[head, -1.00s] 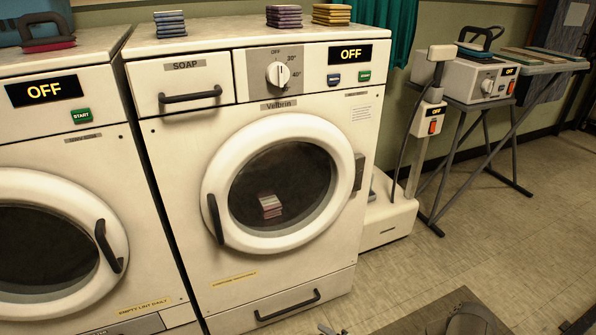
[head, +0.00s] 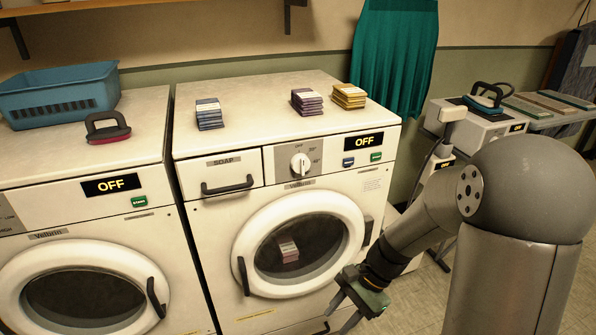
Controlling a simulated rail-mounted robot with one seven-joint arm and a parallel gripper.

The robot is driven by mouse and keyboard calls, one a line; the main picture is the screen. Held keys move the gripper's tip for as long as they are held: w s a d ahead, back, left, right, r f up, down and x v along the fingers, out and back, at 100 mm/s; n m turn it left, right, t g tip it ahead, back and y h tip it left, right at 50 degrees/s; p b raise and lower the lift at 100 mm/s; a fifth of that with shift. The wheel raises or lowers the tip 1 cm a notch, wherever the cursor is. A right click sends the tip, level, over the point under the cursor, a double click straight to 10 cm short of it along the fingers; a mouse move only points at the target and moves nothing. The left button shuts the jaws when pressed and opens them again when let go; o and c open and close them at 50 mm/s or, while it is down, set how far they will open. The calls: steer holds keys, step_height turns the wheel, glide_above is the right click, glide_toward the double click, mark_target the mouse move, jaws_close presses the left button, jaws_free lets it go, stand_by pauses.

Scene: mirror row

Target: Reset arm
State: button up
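My gripper (head: 345,304) is low in front of the right-hand washing machine (head: 235,246), at the lower right of its round door (head: 243,232). Its fingers point down and are seen partly from the side, with dark gaps between the finger parts. I see nothing held in it, and the tips come close to the bottom edge of the picture. My grey arm rises behind it and hides part of the floor and the steaming stand on the right. A small stack of folded cloths (head: 288,251) shows through the closed door's glass.
Blue, purple and yellow cloth stacks (head: 209,114) (head: 307,102) (head: 348,96) stand on the washer. A blue basket (head: 60,95) and a red-based iron-like tool (head: 107,127) sit on the left machine (head: 150,200). An ironing table (head: 560,118) stands at the right.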

steer(key=s+d+r+n+t+h+p, duration=0.1)
steer(key=s+d+r+n+h+p, duration=0.1)
steer(key=r, duration=0.8)
steer(key=s+d+r+n+t+h+p, duration=0.2)
steer(key=s+r+n+h+p, duration=0.2)
steer(key=s+r+n, duration=0.5)
steer(key=r+p, duration=0.1)
steer(key=p, duration=0.1)
steer(key=shift+s+d+r+n+p, duration=0.2)
steer(key=shift+d+n+p, duration=0.1)
steer(key=shift+p, duration=0.1)
steer(key=shift+w, duration=0.1)
